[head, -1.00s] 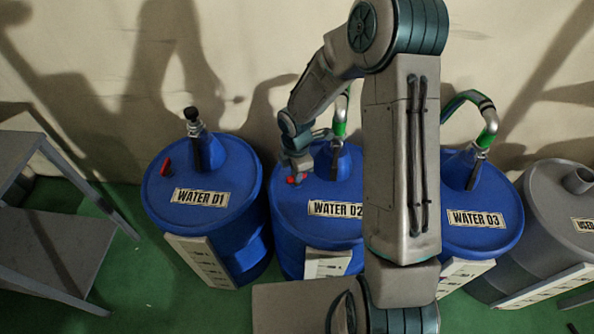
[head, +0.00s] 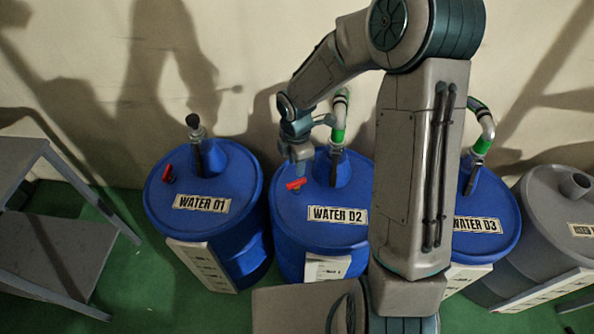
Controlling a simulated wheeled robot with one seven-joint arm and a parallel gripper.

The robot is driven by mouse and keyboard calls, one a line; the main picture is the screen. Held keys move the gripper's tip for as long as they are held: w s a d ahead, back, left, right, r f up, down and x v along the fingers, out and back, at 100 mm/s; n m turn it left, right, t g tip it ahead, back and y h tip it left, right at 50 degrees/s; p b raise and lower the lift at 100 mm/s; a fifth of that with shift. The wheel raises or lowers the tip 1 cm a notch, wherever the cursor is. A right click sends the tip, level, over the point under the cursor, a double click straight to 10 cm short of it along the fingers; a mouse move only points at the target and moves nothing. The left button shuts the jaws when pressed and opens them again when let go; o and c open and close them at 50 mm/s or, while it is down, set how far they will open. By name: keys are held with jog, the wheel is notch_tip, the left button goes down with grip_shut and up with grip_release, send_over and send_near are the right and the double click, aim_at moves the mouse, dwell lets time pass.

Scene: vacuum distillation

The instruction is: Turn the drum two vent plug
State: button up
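Drum two is the blue drum labelled WATER 02 (head: 289,222), in the middle of the head view. Its red vent plug (head: 296,184) sits on the left part of the lid. The plug's bar lies nearly crosswise in the picture, with its right end slightly higher. My gripper (head: 299,166) points down just above and behind the plug, and it looks clear of it. The fingers are small and dim, so I cannot tell how far apart they are. Nothing is seen held in them.
Drum WATER 01 (head: 229,233), with its own red plug (head: 168,173), stands left. Drum WATER 03 (head: 502,222) and a grey drum (head: 545,213) stand right. A green-banded hose (head: 339,120) rises from drum two beside my gripper. A grey stand (head: 55,240) is far left.

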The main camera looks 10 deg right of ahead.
notch_tip(320, 180, up, 6)
jog(key=shift+r+p, duration=0.2)
jog(key=shift+p, duration=0.25)
jog(key=s+d+r+m+t+p, duration=0.1)
jog(key=s+d+r+m+p, duration=0.3)
jog(key=s+r+m, duration=0.5)
jog(key=s+d+r+m+t+p, duration=0.1)
jog(key=s+d+r+m+p, duration=0.3)
jog(key=s+r+m, duration=0.5)
notch_tip(320, 180, up, 5)
jog(key=d+m, duration=0.1)
jog(key=m, duration=0.3)
jog(key=shift+s+d+r+t+p, duration=0.15)
jog(key=shift+s+d+t+p, duration=0.15)
jog(key=shift+s+t+p, duration=0.1)
